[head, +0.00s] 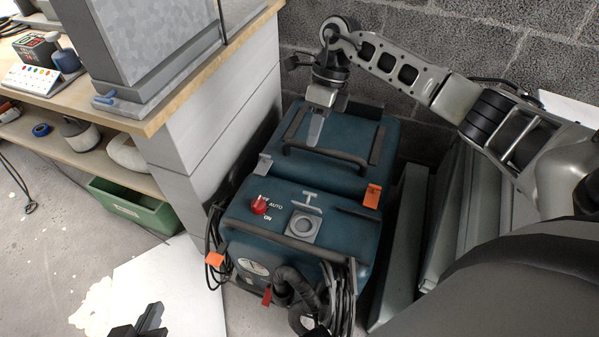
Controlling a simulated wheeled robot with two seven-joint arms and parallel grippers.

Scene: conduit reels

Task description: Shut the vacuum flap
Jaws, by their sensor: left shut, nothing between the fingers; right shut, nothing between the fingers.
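The vacuum is a dark blue box unit (340,242) on the floor against the block wall. Its front top bears a red knob (260,205) marked AUTO and ON. Beside the knob is a grey square socket plate (303,225) with a round opening that shows uncovered. A small grey T-shaped piece (312,197), which looks like the raised flap, stands just behind it. My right gripper (316,140) is shut and empty, pointing down over the rear lid, behind the flap. My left gripper (153,318), dark and partly cut off at the bottom edge, is shut and empty, left of the vacuum.
A black handle (325,156) crosses the rear lid, close to my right gripper. Orange latches (372,196), a hose (296,283) and coiled cables (343,300) hang about the vacuum. A workbench (165,110) stands left; long grey channels (402,245) lean at right.

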